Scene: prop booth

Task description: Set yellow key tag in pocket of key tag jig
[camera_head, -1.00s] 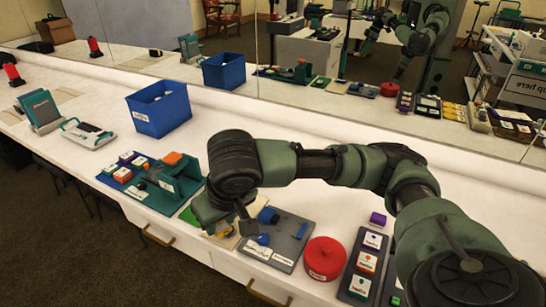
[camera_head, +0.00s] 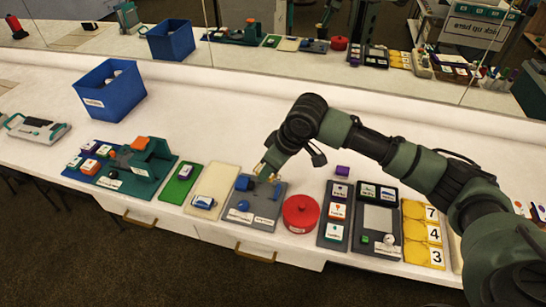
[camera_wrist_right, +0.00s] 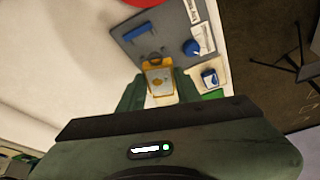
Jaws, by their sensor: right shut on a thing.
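The yellow key tag (camera_wrist_right: 160,78), with a pale patch on its face, sits between the fingers of my right gripper (camera_wrist_right: 160,88) in the wrist view. In the head view my right gripper (camera_head: 268,172) is at the back edge of a grey board (camera_head: 262,208), which appears to be the key tag jig. The board (camera_wrist_right: 178,18) carries a blue knob (camera_wrist_right: 191,47), a blue bar (camera_wrist_right: 142,29) and white labels. A dark rounded shape on the board lies just beyond the tag. I cannot tell whether the tag touches the board. My left gripper is out of view.
A beige board (camera_head: 222,180) with a blue-and-white piece lies left of the grey board, and a red round container (camera_head: 300,213) stands right. Dark trays (camera_head: 337,215) lie farther right. A blue bin (camera_head: 108,92) stands back left. A mirror runs behind; white counter between is clear.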

